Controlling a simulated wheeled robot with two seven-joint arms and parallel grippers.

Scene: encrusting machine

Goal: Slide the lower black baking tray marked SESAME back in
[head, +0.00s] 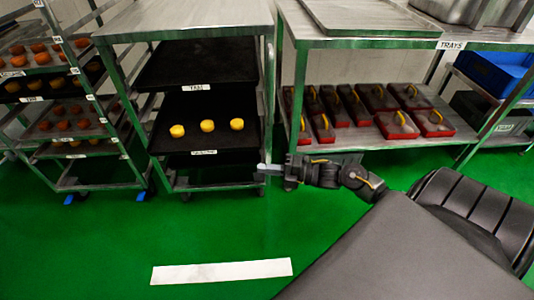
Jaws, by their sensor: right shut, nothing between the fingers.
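The lower black baking tray (224,142) lies in the rack left of centre, with three yellow buns (207,126) in a row on it. A small white label (203,153) is on its front edge, too small to read surely. The tray's front edge lies near the front of the rack; I cannot tell exactly how far it sticks out. My right gripper (262,169) is shut and empty, beside the rack's front right post, just right of and below the tray's front right corner. I cannot tell whether it touches anything. My left gripper is out of view.
An upper black tray (190,70) with a white label sits above in the same rack. A rack of orange buns (70,123) stands at left. A steel table (375,40) with red boxes (395,124) below stands at right.

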